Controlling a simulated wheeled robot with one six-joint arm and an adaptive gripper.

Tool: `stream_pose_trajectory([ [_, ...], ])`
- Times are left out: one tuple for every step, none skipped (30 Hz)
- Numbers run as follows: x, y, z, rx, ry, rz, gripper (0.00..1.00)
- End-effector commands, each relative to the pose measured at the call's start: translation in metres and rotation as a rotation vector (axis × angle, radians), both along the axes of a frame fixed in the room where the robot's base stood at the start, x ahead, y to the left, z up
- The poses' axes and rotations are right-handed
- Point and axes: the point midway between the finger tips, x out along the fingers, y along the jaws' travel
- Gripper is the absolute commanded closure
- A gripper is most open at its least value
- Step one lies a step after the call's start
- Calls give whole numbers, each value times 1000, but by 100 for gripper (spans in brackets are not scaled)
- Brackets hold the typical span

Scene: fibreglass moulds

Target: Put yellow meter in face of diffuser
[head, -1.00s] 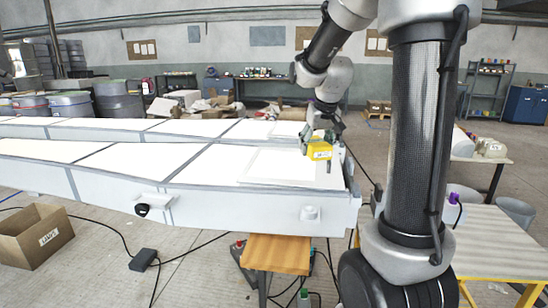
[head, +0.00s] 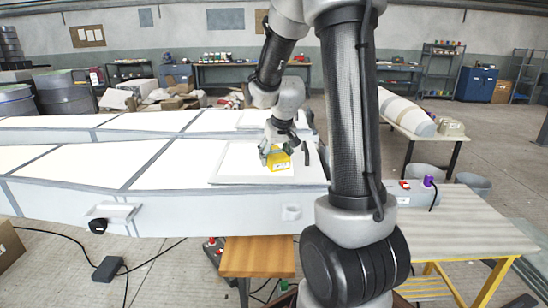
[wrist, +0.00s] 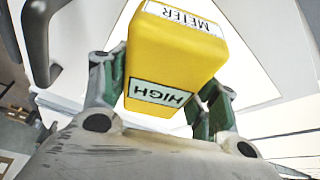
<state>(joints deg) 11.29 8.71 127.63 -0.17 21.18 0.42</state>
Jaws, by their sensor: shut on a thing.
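The yellow meter (head: 279,161) is a small yellow block with white labels. In the wrist view the meter (wrist: 175,60) shows labels reading METER and HIGH. My gripper (head: 272,155) is shut on it, with a green finger on each side in the wrist view (wrist: 160,95). The meter is over the white framed panel (head: 228,170) at the right end of the long white mould (head: 160,170); whether it touches the panel I cannot tell. No part is marked as a diffuser; the framed panel may be it.
A second white mould (head: 150,121) runs behind. A wooden stool (head: 255,258) stands below the mould's front edge. A slatted table (head: 460,222) is at right. Cables and a black box (head: 108,268) lie on the floor.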

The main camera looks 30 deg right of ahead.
Motion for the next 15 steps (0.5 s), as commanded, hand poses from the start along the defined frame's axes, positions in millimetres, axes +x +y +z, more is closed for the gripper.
stream_pose_trajectory([
  [0, 0, -4, 0, 1, 0, 68],
  [0, 0, -5, 0, 0, 0, 68],
  [0, 0, -6, 0, -1, 0, 68],
  [0, 0, -5, 0, -2, 0, 68],
  [0, 0, -5, 0, -2, 0, 68],
  [0, 0, -5, 0, -2, 0, 68],
  [0, 0, -5, 0, -2, 0, 68],
  [0, 0, -5, 0, -2, 0, 68],
  [0, 0, -5, 0, -2, 0, 68],
  [0, 0, -6, 0, -1, 0, 68],
  [0, 0, -7, 0, -1, 0, 68],
  [0, 0, -8, 0, -1, 0, 68],
  [0, 0, -8, 0, -1, 0, 38],
  [0, 0, -8, 0, -2, 0, 32],
  [0, 0, -8, 0, -2, 0, 25],
])
